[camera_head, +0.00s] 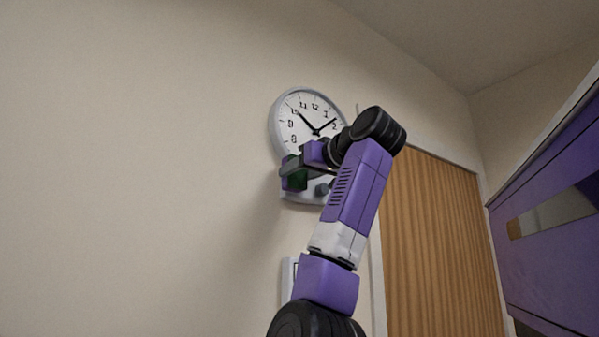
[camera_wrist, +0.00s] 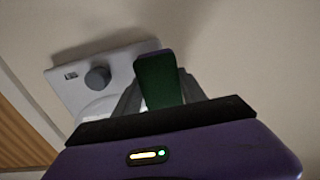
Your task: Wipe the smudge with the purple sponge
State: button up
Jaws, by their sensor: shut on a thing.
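My gripper (camera_head: 300,167) is raised in front of the wall, just below the round clock. It is shut on a sponge (camera_head: 293,178) with a dark green face and a purple side. In the wrist view, the sponge (camera_wrist: 159,82) stands upright between the two grey fingers, green face toward the camera. Its far end points at the wall; I cannot tell whether it touches. No smudge can be made out in either view; the sponge and gripper hide part of the wall.
A clock (camera_head: 303,105) hangs on the beige wall. A pale box with a grey knob (camera_wrist: 97,77) is mounted close beside the sponge. A wooden door (camera_head: 435,240) and a purple cabinet (camera_head: 550,255) are to the right. The wall to the left is bare.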

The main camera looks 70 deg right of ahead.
jog(key=shift+d, duration=0.1)
jog(key=s+d, duration=0.1)
jog(key=s+d+p, duration=0.1)
jog(key=d, duration=0.1)
jog(key=shift+d, duration=0.15)
jog(key=shift+w+a, duration=0.55)
jog(key=shift+a, duration=0.35)
jog(key=shift+w+a, duration=0.55)
jog(key=shift+a, duration=0.35)
jog(key=shift+s+f+b, duration=0.1)
jog(key=shift+b, duration=0.2)
jog(key=shift+b+v, duration=1.1)
jog(key=shift+v, duration=1.85)
